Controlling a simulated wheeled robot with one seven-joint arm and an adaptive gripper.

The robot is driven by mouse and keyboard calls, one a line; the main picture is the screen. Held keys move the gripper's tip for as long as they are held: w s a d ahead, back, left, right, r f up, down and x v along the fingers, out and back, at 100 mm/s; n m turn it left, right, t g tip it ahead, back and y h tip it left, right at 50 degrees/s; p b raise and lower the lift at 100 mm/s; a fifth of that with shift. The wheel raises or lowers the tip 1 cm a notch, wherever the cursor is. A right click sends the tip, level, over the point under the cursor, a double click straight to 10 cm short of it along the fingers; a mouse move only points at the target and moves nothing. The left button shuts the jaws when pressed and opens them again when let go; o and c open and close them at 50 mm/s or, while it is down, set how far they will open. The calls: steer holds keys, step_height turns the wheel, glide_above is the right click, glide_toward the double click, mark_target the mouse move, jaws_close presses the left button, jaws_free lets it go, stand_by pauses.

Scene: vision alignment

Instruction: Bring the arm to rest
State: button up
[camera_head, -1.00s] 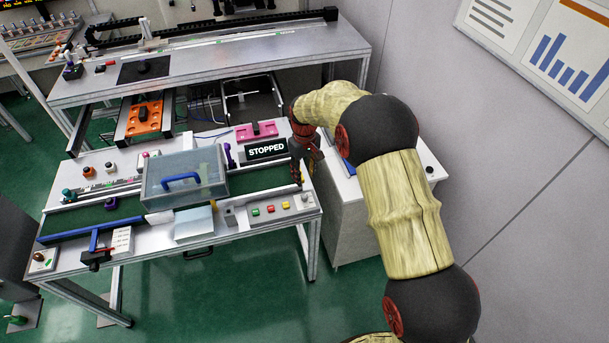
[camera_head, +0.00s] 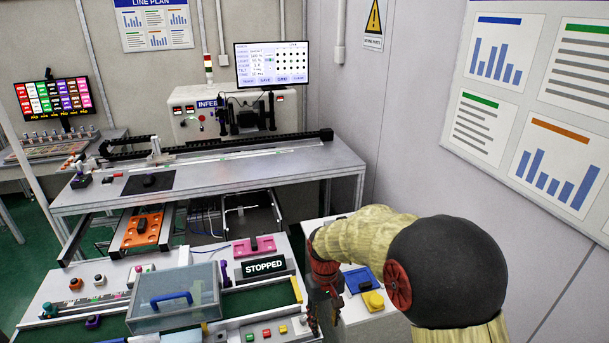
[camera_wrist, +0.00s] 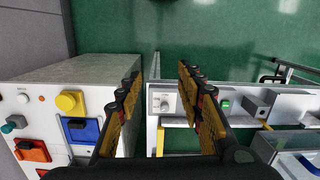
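My gripper (camera_head: 325,308) hangs at the end of my bent arm, right of the "STOPPED" sign (camera_head: 264,266) in the head view. In the wrist view my gripper (camera_wrist: 160,88) has its two fingers spread apart with nothing between them. It is above the gap between the white cabinet (camera_wrist: 40,88) on the left and the workstation bench (camera_wrist: 270,92) on the right. Green floor (camera_wrist: 200,30) shows beyond the fingers.
A clear-lidded box with a blue handle (camera_head: 172,298) sits on the bench. A monitor (camera_head: 271,64) stands behind. The grey wall (camera_head: 410,120) is close on the right.

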steer(key=s+d+r+m+t+b, duration=0.1)
steer(key=s+d+r+t, duration=0.1)
steer(key=s+d+r, duration=0.2)
steer(key=s+d+r+m+t+b, duration=0.1)
steer(key=s+d+r+t, duration=0.1)
steer(key=s+d+r, duration=0.3)
steer(key=s+d+r+m+t+b, duration=0.1)
steer(key=s+d+r, duration=0.3)
steer(key=s+r, duration=0.6)
steer(key=s+m+t, duration=0.1)
steer(key=s, duration=0.5)
steer(key=shift+d+r+t+b, duration=0.15)
steer(key=shift+d+t+b, duration=0.15)
steer(key=shift+c, duration=0.9)
